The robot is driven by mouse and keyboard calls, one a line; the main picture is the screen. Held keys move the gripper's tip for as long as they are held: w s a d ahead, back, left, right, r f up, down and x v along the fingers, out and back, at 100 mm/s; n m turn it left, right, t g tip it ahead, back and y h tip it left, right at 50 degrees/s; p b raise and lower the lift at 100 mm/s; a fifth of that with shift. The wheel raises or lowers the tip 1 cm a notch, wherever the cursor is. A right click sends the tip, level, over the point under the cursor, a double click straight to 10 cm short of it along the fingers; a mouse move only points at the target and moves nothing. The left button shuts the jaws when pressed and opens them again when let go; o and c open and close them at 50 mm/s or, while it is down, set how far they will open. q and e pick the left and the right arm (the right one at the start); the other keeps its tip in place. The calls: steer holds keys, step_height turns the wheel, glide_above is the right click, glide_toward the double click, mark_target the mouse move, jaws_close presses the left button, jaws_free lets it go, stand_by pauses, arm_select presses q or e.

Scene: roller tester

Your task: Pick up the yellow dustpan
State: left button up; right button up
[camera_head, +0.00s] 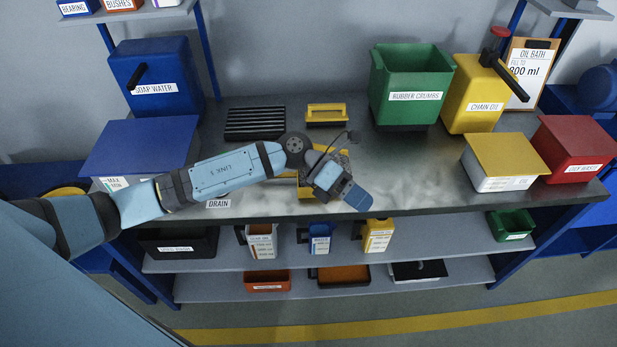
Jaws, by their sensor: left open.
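A yellow object that appears to be the dustpan (305,189) lies on the metal bench top, mostly hidden behind my left arm and gripper. Yellow parts of it show around the wrist. My left gripper (328,178) is over this yellow object near the bench's front edge. It is open; its fingertips are hard to make out, and I cannot tell whether they touch the yellow object. My right gripper is not in view.
A yellow handled item (327,115) and a black slotted grate (254,123) lie behind. A green bin (410,85), yellow oil container (474,95) and blue soap water container (155,80) stand at the back. Lidded boxes flank the bench. The centre-right top is clear.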

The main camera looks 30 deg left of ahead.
arm_select(q)
steer(key=w+a+m+y+b, duration=0.1)
steer(key=w+a+y, duration=0.2)
steer(key=a, duration=0.5)
steer(key=w+a+m+y+b, duration=0.1)
steer(key=w+a+y+b, duration=0.1)
steer(key=w+a+y, duration=0.2)
steer(key=w+a+f+m+t+y+b, duration=0.1)
steer(key=w+a+m+y, duration=0.1)
steer(key=a+y, duration=0.5)
steer(key=shift+w+a, duration=0.3)
steer(key=shift+a, duration=0.55)
steer(key=shift+w+a, duration=0.3)
steer(key=shift+a, duration=0.55)
steer(key=shift+w+a, duration=0.3)
steer(key=shift+a, duration=0.55)
step_height(320, 180, down, 7)
steer(key=shift+f, duration=0.8)
steer(key=f, duration=0.4)
steer(key=shift+w+a+f, duration=0.2)
steer(key=shift+w+f, duration=0.1)
steer(key=shift+f, duration=0.1)
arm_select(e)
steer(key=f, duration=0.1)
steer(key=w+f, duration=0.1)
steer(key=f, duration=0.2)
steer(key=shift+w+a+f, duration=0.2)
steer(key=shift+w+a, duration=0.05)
